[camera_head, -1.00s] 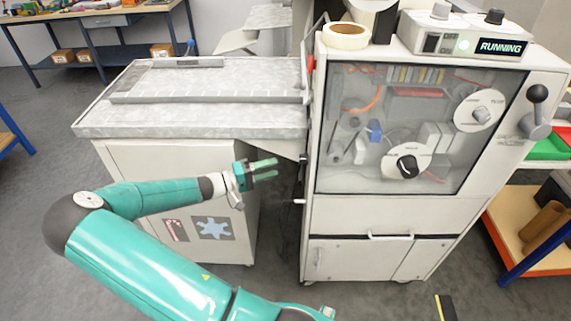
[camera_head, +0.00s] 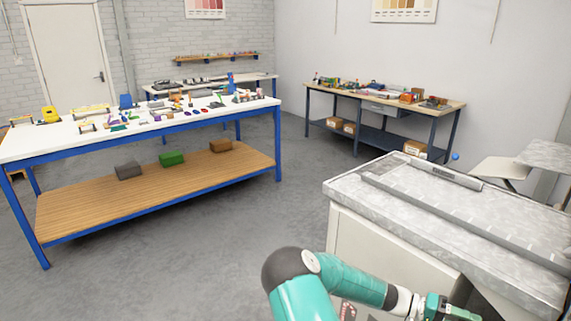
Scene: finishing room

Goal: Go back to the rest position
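My gripper (camera_head: 462,312) is at the bottom right edge of the view, partly cut off by the frame. Its fingers are small and mostly out of frame, so I cannot tell whether they are open or shut. My teal arm reaches in from the bottom, in front of the white cabinet (camera_head: 385,255) with the grey metal worktop (camera_head: 350,190). The gripper shows beside the cabinet's front, below the worktop.
A long white-topped table (camera_head: 30,147) with blue legs stands at left, with tools on top and blocks on its wooden lower shelf (camera_head: 80,205). A wooden-topped bench (camera_head: 455,104) stands at the back. Grey floor (camera_head: 230,240) is clear between them.

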